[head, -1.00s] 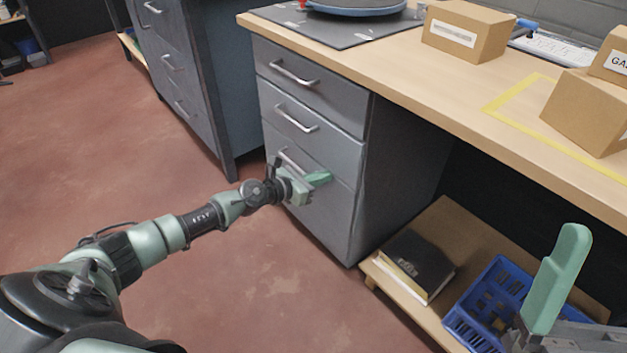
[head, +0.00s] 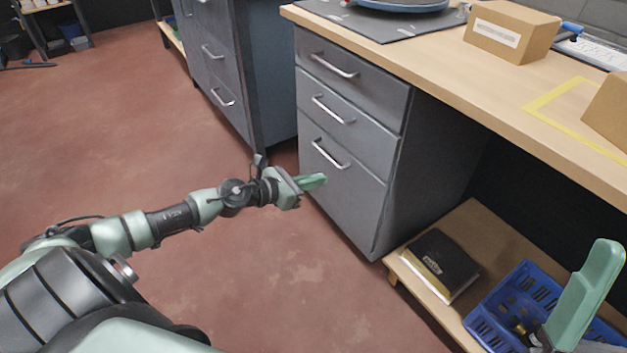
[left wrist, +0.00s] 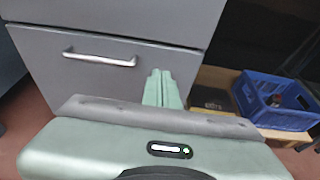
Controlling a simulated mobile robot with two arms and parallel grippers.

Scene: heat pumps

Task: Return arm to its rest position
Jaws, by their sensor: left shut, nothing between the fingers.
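My left arm reaches in from the left in the head view. Its gripper (head: 314,182) is shut and empty, in front of the bottom drawer of the grey drawer unit (head: 345,185). The fingers also show together in the left wrist view (left wrist: 162,90), below the drawer handle (left wrist: 100,57) and apart from it. All three drawers look closed. My right gripper (head: 588,300) shows only in part at the lower right of the head view, with one green finger upright; its other finger is not clearly seen.
The wooden workbench (head: 480,85) carries a cardboard box (head: 511,32) and a yellow taped outline. On the low shelf (head: 470,215) are a dark box (head: 440,265) and a blue crate (head: 522,300), near my right gripper. The red floor on the left is open.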

